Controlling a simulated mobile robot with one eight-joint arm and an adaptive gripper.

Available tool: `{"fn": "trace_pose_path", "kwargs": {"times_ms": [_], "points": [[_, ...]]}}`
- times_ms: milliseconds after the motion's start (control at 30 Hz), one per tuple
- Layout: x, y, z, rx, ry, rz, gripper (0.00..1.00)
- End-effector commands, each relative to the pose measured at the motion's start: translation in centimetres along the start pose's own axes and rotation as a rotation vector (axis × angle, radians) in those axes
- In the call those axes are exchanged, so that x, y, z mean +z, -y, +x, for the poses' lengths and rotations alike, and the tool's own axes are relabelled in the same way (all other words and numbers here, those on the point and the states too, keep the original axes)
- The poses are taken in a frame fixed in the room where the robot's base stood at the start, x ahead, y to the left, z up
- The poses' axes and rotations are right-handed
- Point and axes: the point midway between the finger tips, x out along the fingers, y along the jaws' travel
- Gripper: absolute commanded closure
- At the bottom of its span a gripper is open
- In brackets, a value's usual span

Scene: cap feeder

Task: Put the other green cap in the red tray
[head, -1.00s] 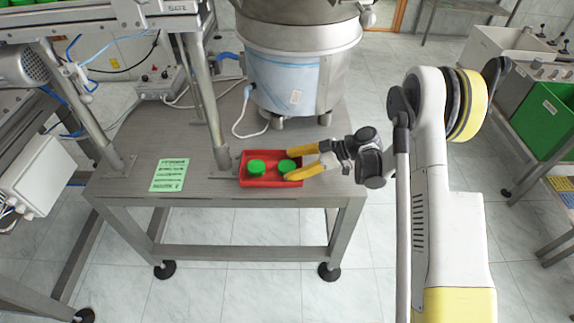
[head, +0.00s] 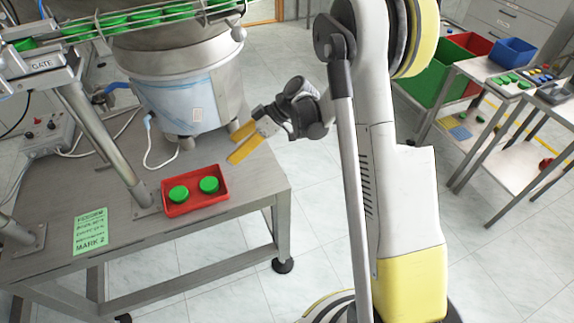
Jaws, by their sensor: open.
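The red tray (head: 195,207) sits on the grey table near its front edge. Two green caps lie in it side by side, a left cap (head: 178,193) and a right cap (head: 209,185). My gripper (head: 236,144) has yellow fingers, spread open with nothing between them. It is above and to the right of the tray, near the table's right edge, clear of both caps.
A steel feeder bowl (head: 185,95) stands behind the tray, with a chute of several green caps (head: 115,20) above. A green label (head: 90,231) lies left of the tray.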

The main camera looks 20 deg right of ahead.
Motion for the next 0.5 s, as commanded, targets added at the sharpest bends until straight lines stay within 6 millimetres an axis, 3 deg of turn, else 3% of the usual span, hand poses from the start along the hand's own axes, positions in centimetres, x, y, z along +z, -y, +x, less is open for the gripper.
{"fn": "trace_pose_path", "kwargs": {"times_ms": [33, 200, 333, 500], "points": [[-1.5, 1.4, -1.4, 0.033, 0.042, 0.061, 0.27], [-4.3, 5.5, -6.0, 0.184, 0.161, 0.275, 0.27], [-5.0, 9.4, -9.3, 0.321, 0.221, 0.419, 0.27], [-4.4, 14.7, -13.3, 0.517, 0.250, 0.576, 0.27]]}}
